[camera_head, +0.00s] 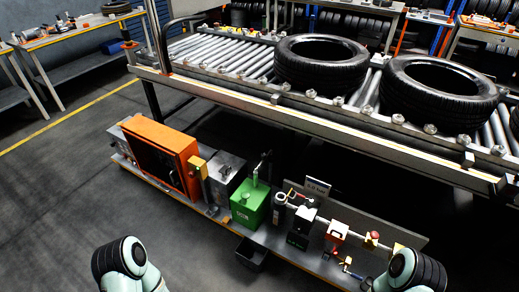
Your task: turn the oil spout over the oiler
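A green box-shaped unit (250,207), likely the oiler, stands on the low shelf at the lower middle. A thin dark upright pipe (258,172) rises from its top, and it may be the spout. Which way its end points is too small to tell. Only rounded links of my two arms show at the bottom left and bottom right. Both are apart from the green unit. Neither gripper is in the picture.
The low shelf (225,223) also carries an orange-framed box (160,155), a grey box (228,175) and several small devices to the right. A black tray (250,254) sits in front. A roller conveyor (225,60) with tyres (322,66) runs above. Floor at left is clear.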

